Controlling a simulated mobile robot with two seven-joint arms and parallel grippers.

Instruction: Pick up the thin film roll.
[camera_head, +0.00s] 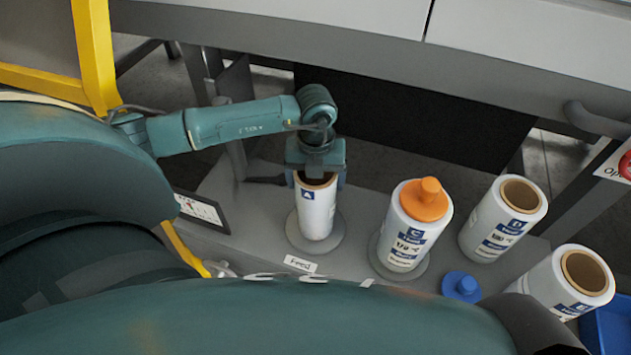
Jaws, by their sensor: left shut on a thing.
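The thin film roll (316,212) is a narrow white cylinder with a small blue label and a brown core. It stands upright over a round grey disc (300,240) behind the "Feed" label. I cannot tell whether its base touches the disc. My left gripper (316,180) points down over the roll's top and is shut on it, with fingers on either side of the upper rim. The gripper hides part of the roll's top. My right gripper is not in view.
A wider roll (405,240) with an orange plug (425,200) stands to the right on another disc. Two more wide rolls (490,230) (545,280) stand farther right. A blue knob (462,286) and a blue bin (612,325) are nearby. A yellow frame (95,50) stands at left.

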